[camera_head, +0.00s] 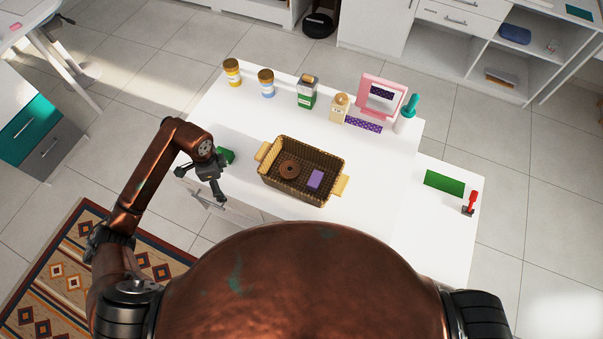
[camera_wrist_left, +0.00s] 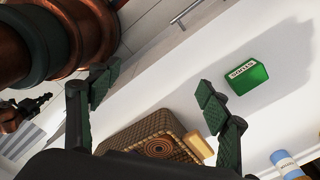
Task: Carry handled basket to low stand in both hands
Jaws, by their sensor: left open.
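The handled basket (camera_head: 329,165) is brown wicker with a pale handle at each end. It stands on the white table, holding a brown ring-shaped thing (camera_head: 289,169) and a purple block (camera_head: 315,180). My left gripper (camera_head: 199,186) is open and empty, left of the basket and apart from it. In the left wrist view, the basket (camera_wrist_left: 140,132) and one handle (camera_wrist_left: 199,146) show beyond the open fingers (camera_wrist_left: 157,93). A lower white surface (camera_head: 440,225), perhaps the low stand, adjoins the table's right end. A small dark shape at the wrist view's left edge may be my right gripper; its jaws are unclear.
A green box (camera_head: 227,155) lies close to my left gripper. Several bottles and jars (camera_head: 266,83) and a pink-framed mirror (camera_head: 381,97) line the table's back. A green mat (camera_head: 445,182) and a red item (camera_head: 471,203) are on the right surface. A patterned rug (camera_head: 80,270) lies lower left.

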